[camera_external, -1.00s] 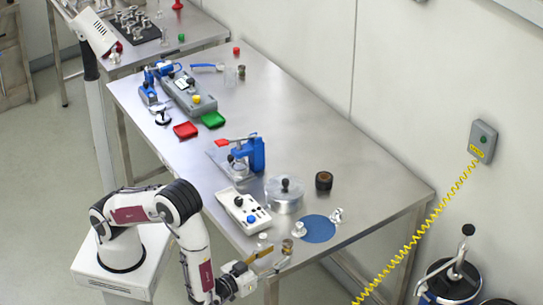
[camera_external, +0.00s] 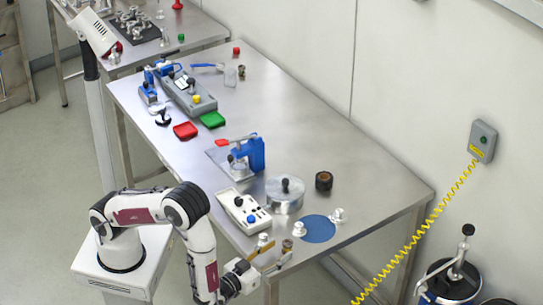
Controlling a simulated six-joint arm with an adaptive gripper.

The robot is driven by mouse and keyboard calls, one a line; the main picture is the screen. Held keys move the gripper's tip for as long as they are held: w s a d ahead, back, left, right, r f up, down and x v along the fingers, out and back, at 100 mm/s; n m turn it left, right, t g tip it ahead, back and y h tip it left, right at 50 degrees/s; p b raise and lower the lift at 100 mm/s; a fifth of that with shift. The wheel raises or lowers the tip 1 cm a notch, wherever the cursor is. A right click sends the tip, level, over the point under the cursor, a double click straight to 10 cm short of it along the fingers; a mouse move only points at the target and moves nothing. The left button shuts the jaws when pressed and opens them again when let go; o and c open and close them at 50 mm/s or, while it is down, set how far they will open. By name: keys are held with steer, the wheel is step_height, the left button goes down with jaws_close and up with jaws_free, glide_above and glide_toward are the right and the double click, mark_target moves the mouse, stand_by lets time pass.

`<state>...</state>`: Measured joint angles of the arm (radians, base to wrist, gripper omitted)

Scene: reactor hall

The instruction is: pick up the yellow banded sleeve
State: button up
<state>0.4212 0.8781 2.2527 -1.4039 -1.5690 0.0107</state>
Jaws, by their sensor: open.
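A small brownish-yellow cylinder (camera_external: 287,245) stands upright near the front edge of the table. It looks like the yellow banded sleeve, but its band is too small to make out. My gripper (camera_external: 280,250) is open at the table's front edge, with its two fingers pointing towards this cylinder. The fingertips are very close to it. I cannot tell whether it is between them or just beyond them, or whether they touch it.
A white fitting (camera_external: 263,240) stands just left of the fingers. A blue disc (camera_external: 319,229), another white fitting (camera_external: 338,215), a white control box (camera_external: 243,212) and a metal pot (camera_external: 284,197) lie close behind. A dark ring (camera_external: 323,180) stands farther back. The table's right end is clear.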

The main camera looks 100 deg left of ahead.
mark_target(284, 246)
steer(key=shift+w+a, duration=0.15)
steer(key=shift+a, duration=0.1)
steer(key=shift+s+x, duration=0.25)
steer(key=shift+x, duration=2.4)
steer(key=shift+f, duration=0.1)
jaws_close()
